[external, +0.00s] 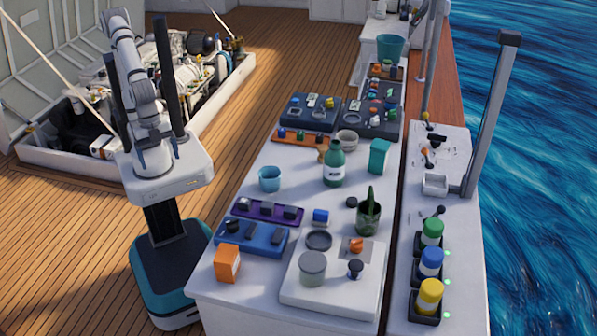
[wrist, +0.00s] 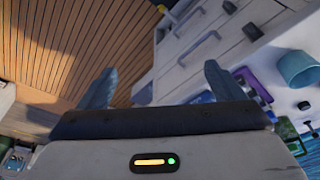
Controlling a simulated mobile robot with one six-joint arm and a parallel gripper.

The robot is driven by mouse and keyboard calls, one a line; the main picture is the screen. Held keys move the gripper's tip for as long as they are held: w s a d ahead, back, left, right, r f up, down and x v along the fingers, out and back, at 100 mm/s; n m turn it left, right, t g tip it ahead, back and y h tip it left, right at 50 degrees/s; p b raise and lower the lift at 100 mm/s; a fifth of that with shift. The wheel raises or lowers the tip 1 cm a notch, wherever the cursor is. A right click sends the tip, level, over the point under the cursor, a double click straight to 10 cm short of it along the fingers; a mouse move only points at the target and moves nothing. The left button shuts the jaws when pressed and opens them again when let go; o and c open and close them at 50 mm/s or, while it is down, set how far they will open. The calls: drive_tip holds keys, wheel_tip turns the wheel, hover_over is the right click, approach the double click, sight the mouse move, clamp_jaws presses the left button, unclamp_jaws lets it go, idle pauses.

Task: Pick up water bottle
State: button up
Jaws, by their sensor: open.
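A green bottle (external: 333,166) with a white label stands upright on the white counter (external: 285,172), near its middle in the external view. Three squat bottles with green (external: 432,232), blue (external: 430,263) and yellow (external: 429,296) tops stand in black holders at the right. I cannot tell for certain which is the water bottle; the green labelled one looks most like it. In the wrist view my gripper (wrist: 160,84) is open and empty, its two fingers wide apart over the deck and drawer fronts. My arm is folded upright left of the counter, away from the bottles.
A light blue cup (external: 270,179) stands left of the green bottle; it also shows in the wrist view (wrist: 298,68). Free counter lies between cup and bottle.

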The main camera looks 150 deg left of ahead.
drive_tip(key=m+g+y+b, duration=0.5)
drive_tip(key=m+g+y, duration=0.2)
drive_tip(key=m+y, duration=0.9)
approach(338, 160)
drive_tip(key=shift+n+y, duration=0.6)
drive_tip(key=s+f, duration=0.1)
drive_tip(key=f, duration=0.1)
drive_tip(key=s+f, duration=0.2)
drive_tip(key=shift+s+f, duration=0.1)
drive_tip(key=shift+s, duration=0.05)
drive_tip(key=shift+a, duration=0.4)
drive_tip(key=p+x, duration=0.2)
drive_tip(key=x, duration=0.9)
drive_tip(key=shift+a, duration=0.35)
drive_tip(key=c, duration=1.2)
drive_tip(key=shift+c, duration=0.4)
drive_tip(key=shift+r, duration=0.2)
